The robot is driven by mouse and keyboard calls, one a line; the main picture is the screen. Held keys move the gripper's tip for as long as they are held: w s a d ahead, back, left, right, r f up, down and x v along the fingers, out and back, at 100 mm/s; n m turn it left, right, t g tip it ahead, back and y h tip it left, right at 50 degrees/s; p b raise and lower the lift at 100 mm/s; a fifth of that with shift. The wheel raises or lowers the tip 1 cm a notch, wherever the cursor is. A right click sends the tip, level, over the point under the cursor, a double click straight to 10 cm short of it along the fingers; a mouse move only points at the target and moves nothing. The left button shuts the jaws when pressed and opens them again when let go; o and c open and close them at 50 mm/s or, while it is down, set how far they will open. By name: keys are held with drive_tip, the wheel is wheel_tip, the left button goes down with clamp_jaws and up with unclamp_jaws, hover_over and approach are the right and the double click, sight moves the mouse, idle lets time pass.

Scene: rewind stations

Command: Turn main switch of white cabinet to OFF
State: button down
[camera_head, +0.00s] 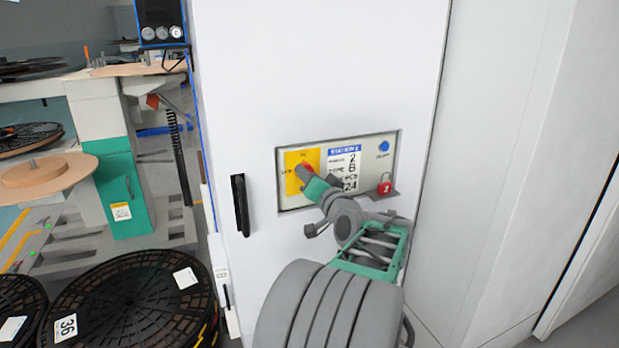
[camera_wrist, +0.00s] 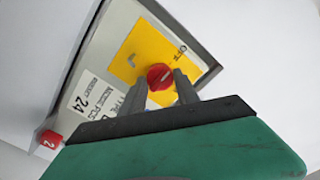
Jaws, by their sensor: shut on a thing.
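The white cabinet (camera_head: 330,70) stands in front of me with a recessed panel (camera_head: 350,145). The main switch is a red round knob (camera_wrist: 160,76) on a yellow plate (camera_wrist: 150,48) at the panel's end. In the head view the knob (camera_head: 309,168) shows only in part behind my gripper (camera_head: 305,172). In the wrist view my gripper (camera_wrist: 168,82) has its two grey fingers on either side of the knob, shut on it. The word OFF is printed on the plate near its edge. Which mark the knob points to is hard to tell.
A red padlock marked 2 (camera_head: 385,186) hangs at the panel's lower right, by a small ledge. A black door handle (camera_head: 240,205) is left of the panel.

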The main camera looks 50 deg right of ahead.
drive_tip(key=c, duration=0.9)
unclamp_jaws()
drive_tip(key=v, duration=0.8)
drive_tip(key=shift+w, duration=0.1)
